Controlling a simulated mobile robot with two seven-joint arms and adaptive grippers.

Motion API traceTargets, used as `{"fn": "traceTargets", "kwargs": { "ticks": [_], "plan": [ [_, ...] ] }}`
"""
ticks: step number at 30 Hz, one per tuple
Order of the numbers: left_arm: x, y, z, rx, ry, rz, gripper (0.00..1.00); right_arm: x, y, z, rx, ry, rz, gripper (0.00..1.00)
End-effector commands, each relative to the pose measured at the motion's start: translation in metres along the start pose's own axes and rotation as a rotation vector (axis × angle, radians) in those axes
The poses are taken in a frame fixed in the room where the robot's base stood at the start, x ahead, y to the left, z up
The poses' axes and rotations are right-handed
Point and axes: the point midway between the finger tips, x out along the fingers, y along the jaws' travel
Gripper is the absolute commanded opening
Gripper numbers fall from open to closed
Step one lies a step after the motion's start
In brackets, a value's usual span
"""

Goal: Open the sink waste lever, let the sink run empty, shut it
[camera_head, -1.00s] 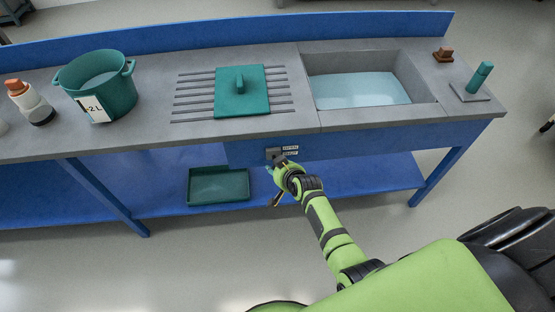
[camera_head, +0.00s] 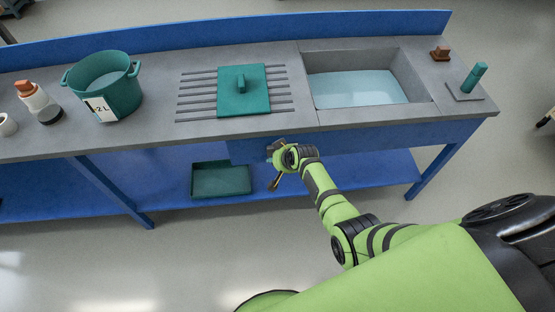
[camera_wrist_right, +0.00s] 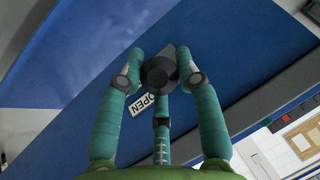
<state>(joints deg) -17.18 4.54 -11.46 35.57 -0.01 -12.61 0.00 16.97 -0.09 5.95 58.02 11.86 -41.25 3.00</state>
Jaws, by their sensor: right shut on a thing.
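The sink (camera_head: 421,88) is set into the right part of the counter and holds pale blue water (camera_head: 358,89). My right gripper (camera_head: 276,151) is at the blue front panel below the counter, left of the sink. In the right wrist view, its teal fingers (camera_wrist_right: 160,64) are shut on the dark grey waste lever (camera_wrist_right: 160,74), one finger on each side. A white label (camera_wrist_right: 142,105) reading OPEN shows beside the lever. In the head view, the gripper and wrist hide most of the lever and its label. My left gripper is not in view.
A teal board (camera_head: 243,98) lies on the drainer grooves. A teal 2L pot (camera_head: 122,91) and a bottle (camera_head: 40,104) stand at left. A teal tray (camera_head: 220,181) is on the lower shelf.

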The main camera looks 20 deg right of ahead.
Motion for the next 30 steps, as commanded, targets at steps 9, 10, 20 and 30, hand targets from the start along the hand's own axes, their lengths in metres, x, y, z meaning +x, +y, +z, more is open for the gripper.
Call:
{"fn": "traceTargets", "kwargs": {
  "ticks": [9,10,20,30],
  "plan": [
    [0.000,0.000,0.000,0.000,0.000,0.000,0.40,0.002,-0.005,0.011,0.002,-0.024,-0.008,0.54],
    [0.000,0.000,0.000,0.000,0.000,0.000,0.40,0.002,-0.004,0.010,0.001,-0.023,-0.007,0.54],
    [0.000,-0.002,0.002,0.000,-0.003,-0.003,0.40,-0.004,-0.002,0.006,0.001,-0.014,-0.004,0.54],
    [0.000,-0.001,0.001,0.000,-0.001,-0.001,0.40,-0.045,-0.003,0.006,0.000,-0.013,-0.004,0.54]
  ]
}}
